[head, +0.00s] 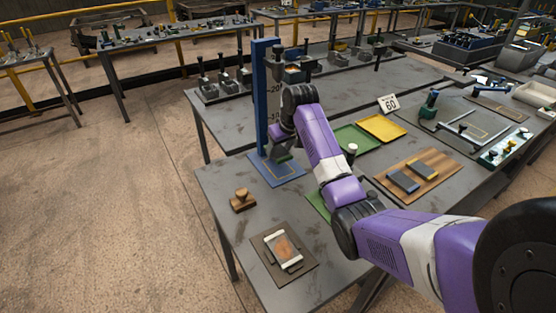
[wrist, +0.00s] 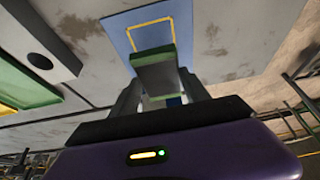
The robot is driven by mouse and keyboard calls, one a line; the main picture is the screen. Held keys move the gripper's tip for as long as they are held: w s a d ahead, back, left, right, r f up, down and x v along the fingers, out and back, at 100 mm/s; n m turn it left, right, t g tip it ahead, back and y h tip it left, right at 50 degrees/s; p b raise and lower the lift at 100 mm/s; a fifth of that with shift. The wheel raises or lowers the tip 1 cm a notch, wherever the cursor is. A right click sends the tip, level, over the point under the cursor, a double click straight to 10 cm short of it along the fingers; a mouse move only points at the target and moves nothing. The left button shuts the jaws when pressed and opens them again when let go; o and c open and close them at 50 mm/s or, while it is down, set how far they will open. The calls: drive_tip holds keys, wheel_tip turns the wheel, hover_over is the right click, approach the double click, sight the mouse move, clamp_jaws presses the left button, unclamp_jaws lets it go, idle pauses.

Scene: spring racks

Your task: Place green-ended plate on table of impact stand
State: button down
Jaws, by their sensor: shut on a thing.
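The impact stand is a tall blue column (head: 262,105) with a scale beside it and a blue base table (head: 264,169) marked with a yellow outline. My gripper (head: 283,148) is low beside the column, above the base table, shut on the green-ended plate (head: 284,156). In the wrist view the plate (wrist: 155,77) is grey with a green end, between both fingers (wrist: 160,88). The blue table (wrist: 127,37) and its yellow square lie just beyond the green end. I cannot tell whether plate and table touch. My arm partly covers the stand in the head view.
A wooden board (head: 441,160) holds two grey plates, one yellow-ended. A green tray (head: 355,138) and a yellow tray (head: 382,127) lie behind it. A wooden stamp (head: 242,201) and a dark mat (head: 264,267) with a framed brown piece are in front. Bench space left of the mat is clear.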

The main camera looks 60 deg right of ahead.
sight(280, 168)
drive_tip(key=shift+f, duration=2.65)
drive_tip(key=shift+f, duration=0.1)
drive_tip(key=c, duration=0.5)
unclamp_jaws()
drive_tip(key=shift+f, duration=0.1)
drive_tip(key=shift+s+a+r, duration=0.1)
drive_tip(key=shift+s+r, duration=0.05)
drive_tip(key=shift+r, duration=0.35)
drive_tip(key=v, duration=1.1)
drive_tip(key=shift+a+r, duration=0.1)
drive_tip(key=shift+r, duration=0.05)
